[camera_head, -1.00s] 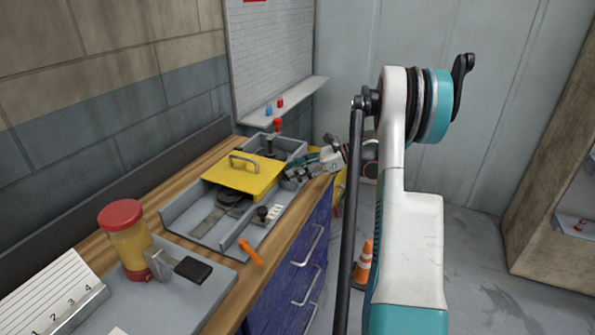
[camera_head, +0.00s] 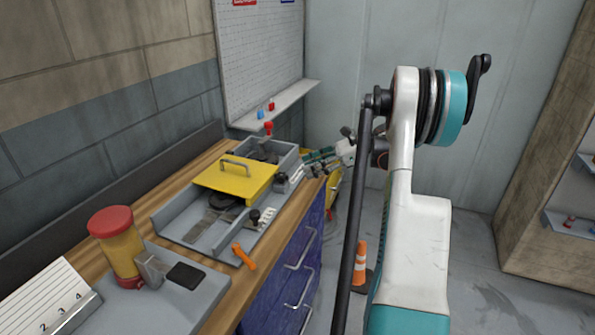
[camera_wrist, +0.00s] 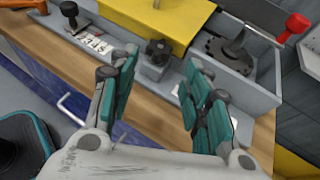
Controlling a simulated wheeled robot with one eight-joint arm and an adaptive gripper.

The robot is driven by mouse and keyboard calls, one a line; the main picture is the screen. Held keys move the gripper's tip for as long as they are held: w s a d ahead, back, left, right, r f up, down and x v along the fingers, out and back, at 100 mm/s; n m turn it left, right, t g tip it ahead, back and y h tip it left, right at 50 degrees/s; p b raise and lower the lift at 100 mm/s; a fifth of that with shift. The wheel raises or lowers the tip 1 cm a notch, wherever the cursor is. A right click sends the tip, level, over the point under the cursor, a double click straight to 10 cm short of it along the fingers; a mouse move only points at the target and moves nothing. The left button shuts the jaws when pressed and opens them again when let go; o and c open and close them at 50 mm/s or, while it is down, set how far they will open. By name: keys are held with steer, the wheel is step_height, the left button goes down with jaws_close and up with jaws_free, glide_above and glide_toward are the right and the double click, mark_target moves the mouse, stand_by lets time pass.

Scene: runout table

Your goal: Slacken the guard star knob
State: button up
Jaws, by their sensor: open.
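The yellow guard (camera_head: 237,181) with its grey handle lies across the grey runout unit; its edge also shows in the wrist view (camera_wrist: 150,14). A black star knob (camera_wrist: 157,50) sits on a small grey block beside the guard, and in the head view the knob (camera_head: 281,178) is small at the guard's right edge. My gripper (camera_wrist: 161,64) is open and empty, its teal fingers spread on either side of the knob in the picture and apart from it. In the head view my gripper (camera_head: 308,163) is to the right of the guard.
A second black knob (camera_wrist: 69,9) stands by a number strip (camera_wrist: 93,43). A red-tipped lever (camera_wrist: 297,23) rises beyond the guard. An orange handle (camera_head: 244,257) and a red-lidded jar (camera_head: 121,250) are nearer. The wooden bench edge (camera_wrist: 150,120) runs below my fingers.

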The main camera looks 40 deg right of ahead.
steer(key=shift+v, duration=1.95)
steer(key=shift+a, duration=0.1)
